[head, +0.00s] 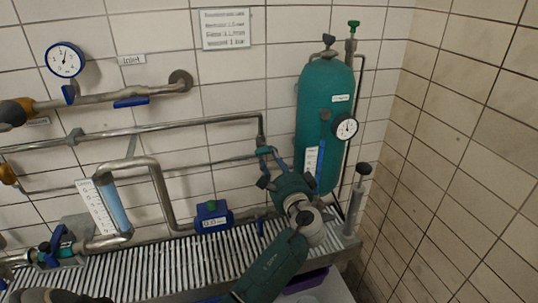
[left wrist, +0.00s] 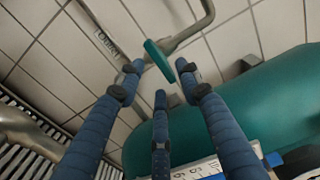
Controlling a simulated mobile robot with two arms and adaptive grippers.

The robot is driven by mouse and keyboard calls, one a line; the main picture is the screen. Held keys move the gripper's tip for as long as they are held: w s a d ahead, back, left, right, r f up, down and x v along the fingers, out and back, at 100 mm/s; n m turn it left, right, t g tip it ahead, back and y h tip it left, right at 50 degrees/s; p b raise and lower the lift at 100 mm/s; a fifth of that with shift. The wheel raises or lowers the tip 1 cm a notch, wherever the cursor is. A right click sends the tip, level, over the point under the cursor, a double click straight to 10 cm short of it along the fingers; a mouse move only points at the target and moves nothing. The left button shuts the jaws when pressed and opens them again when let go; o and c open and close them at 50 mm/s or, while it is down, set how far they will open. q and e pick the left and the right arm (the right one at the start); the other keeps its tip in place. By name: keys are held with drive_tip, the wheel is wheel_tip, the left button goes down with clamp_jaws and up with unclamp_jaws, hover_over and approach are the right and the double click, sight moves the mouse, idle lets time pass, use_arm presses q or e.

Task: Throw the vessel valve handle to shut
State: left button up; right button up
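The green vessel (head: 318,90) stands upright against the tiled back wall, right of centre. A teal valve handle (head: 263,150) is on the pipe just left of the vessel. In the left wrist view the handle (left wrist: 159,62) is a flat slanted bar on a grey pipe. My left gripper (head: 269,168) is just below and in front of it. Its three blue fingers (left wrist: 159,80) are spread apart, with the handle between or just beyond the two upper fingertips. I cannot tell whether they touch it. Nothing is held.
Pipes run along the wall to the left. A blue box (head: 212,217) marked with digits sits on the ribbed grating (head: 150,272). A gauge (head: 345,127) and a thin pipe are on the vessel. A grey cylinder (head: 355,205) stands to its right, near the side wall.

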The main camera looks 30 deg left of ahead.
use_arm(q)
drive_tip(key=v, duration=0.7)
drive_tip(key=shift+s+d, duration=0.2)
drive_tip(key=s+d+f+m+g+h, duration=0.1)
drive_tip(key=s+d+f+h, duration=0.15)
drive_tip(key=f, duration=0.95)
drive_tip(key=s+d+f+m+g+h+b, duration=0.1)
drive_tip(key=d+f+h, duration=0.15)
drive_tip(key=f, duration=0.95)
drive_tip(key=s+d+f+m+g+h, duration=0.1)
drive_tip(key=s+f+h, duration=0.15)
drive_tip(key=f, duration=0.85)
drive_tip(key=s+d+f+n+g+h, duration=0.1)
drive_tip(key=s+d+f+g+h, duration=0.1)
drive_tip(key=s+f, duration=0.65)
drive_tip(key=s+d+f+n+g+h, duration=0.1)
drive_tip(key=s+f, duration=0.5)
drive_tip(key=f, duration=0.5)
drive_tip(key=s+f+n+g+h+b, duration=0.1)
drive_tip(key=s+f, duration=0.6)
drive_tip(key=s, duration=0.9)
drive_tip(key=s+f+n+g+h+b, duration=0.1)
drive_tip(key=s+f+n, duration=0.5)
drive_tip(key=s, duration=1.1)
drive_tip(key=f+g+h, duration=0.1)
drive_tip(key=g, duration=0.1)
drive_tip(key=shift+d+f+g, duration=0.2)
drive_tip(key=shift+d+g, duration=0.15)
drive_tip(key=shift+g, duration=0.05)
